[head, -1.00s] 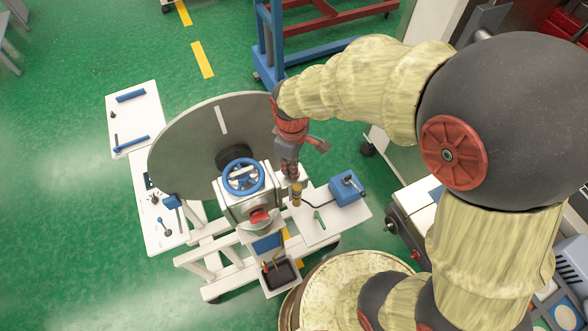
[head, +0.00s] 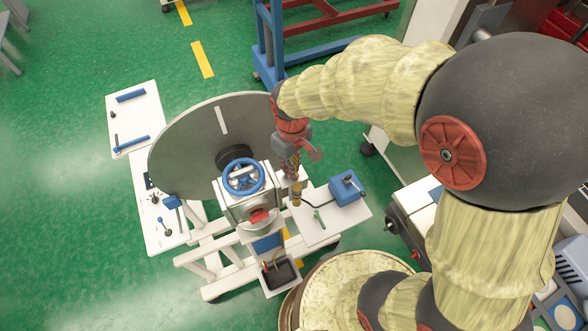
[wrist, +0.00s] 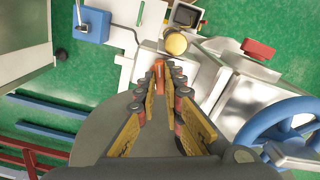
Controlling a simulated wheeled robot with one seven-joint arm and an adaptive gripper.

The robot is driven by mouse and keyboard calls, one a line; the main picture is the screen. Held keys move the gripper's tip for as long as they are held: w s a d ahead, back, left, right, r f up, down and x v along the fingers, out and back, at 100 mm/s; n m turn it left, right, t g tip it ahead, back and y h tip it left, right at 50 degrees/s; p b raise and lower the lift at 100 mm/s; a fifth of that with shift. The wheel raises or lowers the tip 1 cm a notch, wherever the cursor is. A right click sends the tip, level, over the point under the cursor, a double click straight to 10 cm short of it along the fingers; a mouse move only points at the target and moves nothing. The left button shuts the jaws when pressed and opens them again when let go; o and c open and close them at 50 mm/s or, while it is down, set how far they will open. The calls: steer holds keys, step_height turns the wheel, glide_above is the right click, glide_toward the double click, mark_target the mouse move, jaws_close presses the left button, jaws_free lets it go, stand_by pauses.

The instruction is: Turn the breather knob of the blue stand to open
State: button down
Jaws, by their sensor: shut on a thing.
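The stand (head: 233,209) with a blue handwheel (head: 243,176) is below and left of my arm's end in the head view. My gripper (head: 293,176) points down at the right side of its white housing. In the wrist view my gripper (wrist: 160,80) has its fingers closed around a small orange knob-like piece (wrist: 159,70). I take this for the breather knob; its base and any marks are hidden. A yellow-topped cylinder (wrist: 176,43) stands just beyond the fingertips and also shows in the head view (head: 297,196).
A blue box with a lever (head: 347,189) sits on the white side shelf (head: 325,228). A large grey disc (head: 185,140) rises behind the handwheel. A red knob (head: 260,216) is on the housing front. A black tray (head: 281,275) hangs below.

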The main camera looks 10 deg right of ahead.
steer(key=shift+m, duration=1.4)
steer(key=c, duration=2.4)
jaws_free()
steer(key=o, duration=0.6)
steer(key=shift+c, duration=0.2)
step_height(320, 180, up, 12)
steer(key=shift+w+f, duration=0.1)
